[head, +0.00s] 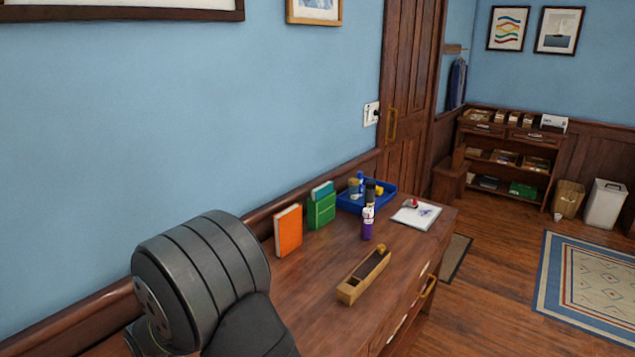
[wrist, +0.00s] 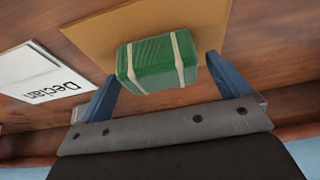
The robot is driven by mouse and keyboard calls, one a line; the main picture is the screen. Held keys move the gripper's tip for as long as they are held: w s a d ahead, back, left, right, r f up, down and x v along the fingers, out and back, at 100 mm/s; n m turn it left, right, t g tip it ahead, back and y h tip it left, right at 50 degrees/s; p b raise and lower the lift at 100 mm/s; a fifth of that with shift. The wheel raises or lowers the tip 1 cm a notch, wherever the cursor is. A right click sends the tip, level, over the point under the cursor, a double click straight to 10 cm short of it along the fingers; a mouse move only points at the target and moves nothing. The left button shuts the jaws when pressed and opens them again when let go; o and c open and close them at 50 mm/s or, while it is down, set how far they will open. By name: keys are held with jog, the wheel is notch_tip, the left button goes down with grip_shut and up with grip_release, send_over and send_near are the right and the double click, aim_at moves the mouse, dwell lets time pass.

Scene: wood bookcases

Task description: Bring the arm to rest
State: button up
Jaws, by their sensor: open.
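My gripper (wrist: 160,75) shows in the wrist view with its two blue fingers spread apart. A green parcel with pale straps (wrist: 150,64) is in front of the opening between the fingers; I cannot tell whether either finger touches it. The parcel is on a tan board or mat (wrist: 92,37). In the head view, a dark grey part of my arm (head: 200,275) fills the lower left, and my gripper is not visible there.
A white name card (wrist: 45,85) reading "Declan" is left of the parcel. In the head view, the wooden desk (head: 310,300) holds an orange book (head: 288,231), green holder (head: 321,210), blue tray (head: 379,200), purple bottle (head: 367,222) and narrow wooden box (head: 350,287).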

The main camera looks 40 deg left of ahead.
jog(key=shift+r, duration=0.1)
dwell(0.5)
jog(key=shift+r, duration=0.25)
jog(key=v, duration=1.2)
jog(key=x, duration=1.2)
jog(key=shift+f, duration=0.45)
notch_tip(320, 180, up, 4)
jog(key=shift+r, duration=0.2)
jog(key=w+d+r, duration=0.6)
jog(key=w+r, duration=0.1)
jog(key=w, duration=0.3)
jog(key=a+f, duration=0.2)
jog(key=a, duration=1.2)
jog(key=s+a+f, duration=0.3)
jog(key=s, duration=0.2)
jog(key=shift+a+f, duration=0.15)
